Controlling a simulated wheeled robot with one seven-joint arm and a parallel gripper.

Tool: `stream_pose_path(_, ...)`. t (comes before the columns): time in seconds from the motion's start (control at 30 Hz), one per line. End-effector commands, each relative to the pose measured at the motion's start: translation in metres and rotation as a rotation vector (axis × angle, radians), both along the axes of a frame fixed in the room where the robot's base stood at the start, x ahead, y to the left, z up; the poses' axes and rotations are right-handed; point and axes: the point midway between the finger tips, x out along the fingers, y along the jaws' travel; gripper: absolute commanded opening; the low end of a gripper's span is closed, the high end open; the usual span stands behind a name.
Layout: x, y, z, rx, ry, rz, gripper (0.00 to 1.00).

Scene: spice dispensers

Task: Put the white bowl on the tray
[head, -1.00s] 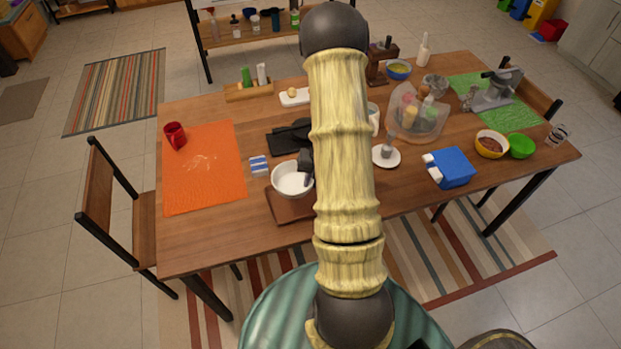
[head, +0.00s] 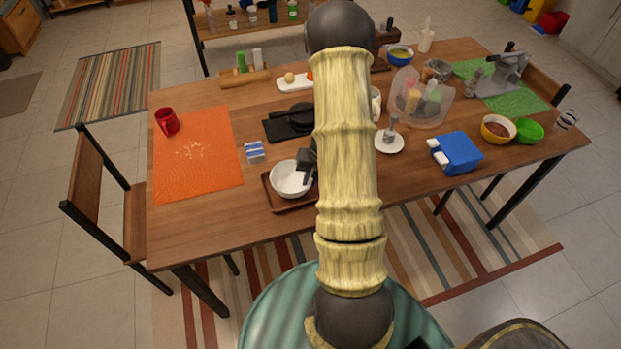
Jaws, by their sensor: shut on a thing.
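The white bowl (head: 287,181) is upright over the brown wooden tray (head: 273,203) near the table's front edge. It covers much of the tray's visible left part, and my arm hides the tray's right side. My gripper (head: 308,172) is shut on the bowl's right rim. Most of the gripper is hidden behind my arm. I cannot tell whether the bowl's base touches the tray or hangs just above it.
A small blue and white box (head: 255,151) lies left of the tray, beside the orange mat (head: 197,170). A dark board (head: 288,124) lies behind the bowl. A white saucer (head: 390,142) and a blue container (head: 456,153) stand right of my arm.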

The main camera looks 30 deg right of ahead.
Motion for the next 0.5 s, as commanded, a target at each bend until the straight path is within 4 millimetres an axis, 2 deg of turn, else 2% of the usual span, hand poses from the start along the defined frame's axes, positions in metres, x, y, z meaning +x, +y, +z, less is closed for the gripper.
stream_pose_path(0.5, 0.0002, 0.0, -0.0034, 0.0, 0.0, 0.001, 0.0)
